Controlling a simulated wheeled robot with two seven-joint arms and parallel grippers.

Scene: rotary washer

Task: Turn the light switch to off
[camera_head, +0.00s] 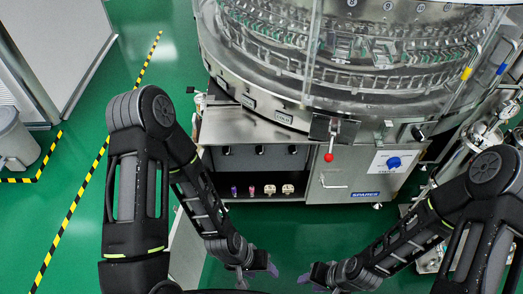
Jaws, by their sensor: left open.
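A blue rotary knob (393,162) sits on a white plate (378,168) at the right of the washer's front. It looks like the light switch; the plate's lettering and the knob's setting are too small to read. My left gripper (262,270) is open at the bottom centre, below and left of the knob, well apart from it. My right gripper (310,279) is just right of the left one, also apart from the knob. Its fingers are small here, and I cannot tell whether they are open. No object shows in either gripper.
The round rotary washer (360,75) with a clear cover fills the upper right. A lever with a red ball (329,157) sticks out left of the knob. Several small items (270,189) stand in an open shelf. Green floor (290,228) lies clear before the cabinet.

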